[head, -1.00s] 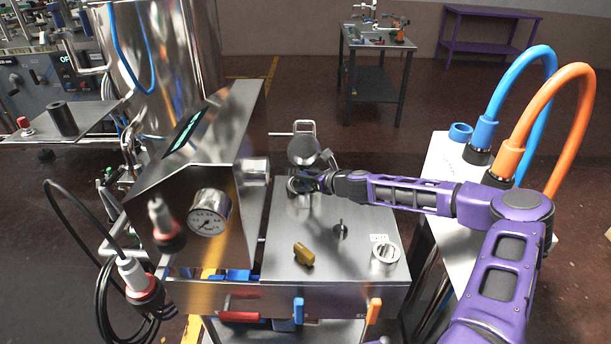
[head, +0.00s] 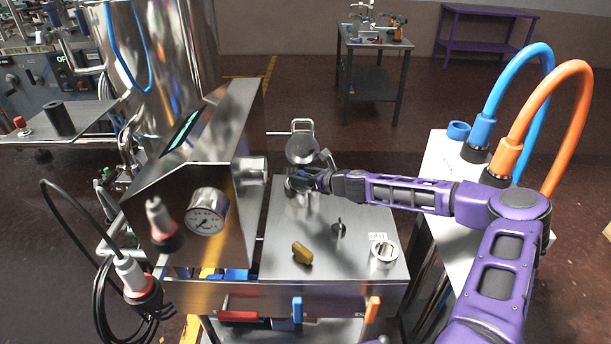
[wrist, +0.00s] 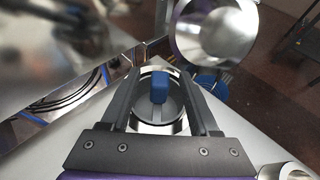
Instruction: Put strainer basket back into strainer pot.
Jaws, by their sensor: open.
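The strainer pot (wrist: 139,127) is a round shiny metal cup on the bench, with its mouth open upward. A blue grip (wrist: 160,86), which looks like the strainer basket's handle, stands over the pot's mouth on a narrow metal strip. The basket's body is mostly hidden, so its depth in the pot is unclear. My gripper (wrist: 161,76) is open, with one dark finger on each side of the blue grip and no visible contact. In the head view my gripper (head: 302,181) is over the pot, covering most of it. A round metal lid (wrist: 215,30) stands swung open behind the pot.
The steel bench top (head: 315,225) carries a brass-coloured handle (head: 302,252), a dark knob (head: 339,230) and a round metal fitting (head: 383,254). A steel housing with a gauge (head: 208,211) rises close on the left. Blue and orange hoses arch at right.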

